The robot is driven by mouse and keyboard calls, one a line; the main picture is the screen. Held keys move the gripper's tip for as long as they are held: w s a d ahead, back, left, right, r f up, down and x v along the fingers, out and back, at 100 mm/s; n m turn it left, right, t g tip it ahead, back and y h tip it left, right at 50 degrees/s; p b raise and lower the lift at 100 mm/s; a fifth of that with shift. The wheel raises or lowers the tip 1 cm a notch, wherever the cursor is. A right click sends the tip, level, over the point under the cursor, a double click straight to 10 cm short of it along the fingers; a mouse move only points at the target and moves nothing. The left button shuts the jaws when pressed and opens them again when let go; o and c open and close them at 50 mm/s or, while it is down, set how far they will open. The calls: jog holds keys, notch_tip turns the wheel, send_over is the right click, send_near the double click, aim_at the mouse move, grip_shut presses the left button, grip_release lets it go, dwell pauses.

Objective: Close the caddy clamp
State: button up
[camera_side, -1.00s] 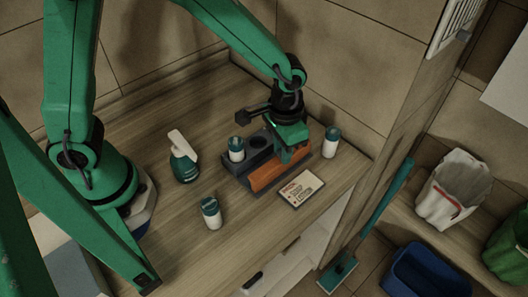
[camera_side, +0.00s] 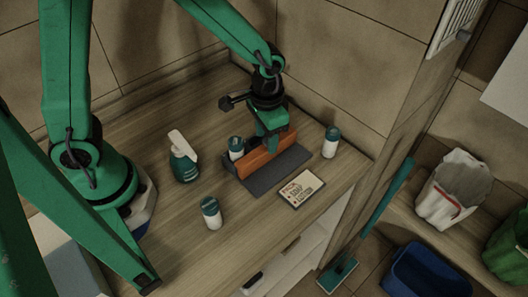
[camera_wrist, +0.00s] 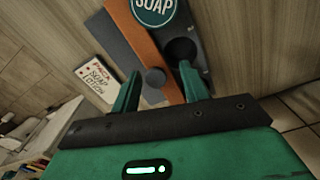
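The caddy is a dark grey base (camera_side: 278,178) on the wooden counter, with an orange clamp bar (camera_side: 262,163) that stands raised along it in the side view. A white bottle with a teal cap (camera_side: 236,147) sits in the caddy's left end behind the bar. In the wrist view the orange bar (camera_wrist: 140,40) has a grey round knob (camera_wrist: 155,76). My gripper (camera_side: 271,143) is at the bar's upper edge. In the wrist view its fingers (camera_wrist: 160,88) are spread on either side of the knob, with visible gaps. An empty hole shows beside the SOAP lid (camera_wrist: 154,10).
A card (camera_side: 302,190) lies in front of the caddy. A bottle (camera_side: 331,142) stands to its right, another (camera_side: 211,213) front left, and a spray bottle (camera_side: 183,157) to the left. The counter's front edge is close, and a wall stands behind.

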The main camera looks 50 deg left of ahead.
aim_at(266, 139)
jog(key=shift+r, duration=0.1)
jog(key=shift+r, duration=3.8)
jog(key=shift+r, duration=0.1)
jog(key=s+a+r+n+t, duration=0.3)
jog(key=s+a+r+t, duration=0.2)
jog(key=s+a+r, duration=0.6)
jog(key=shift+s+a+t, duration=0.3)
jog(key=shift+s+a, duration=0.05)
jog(key=shift+a, duration=0.45)
jog(key=shift+r, duration=0.1)
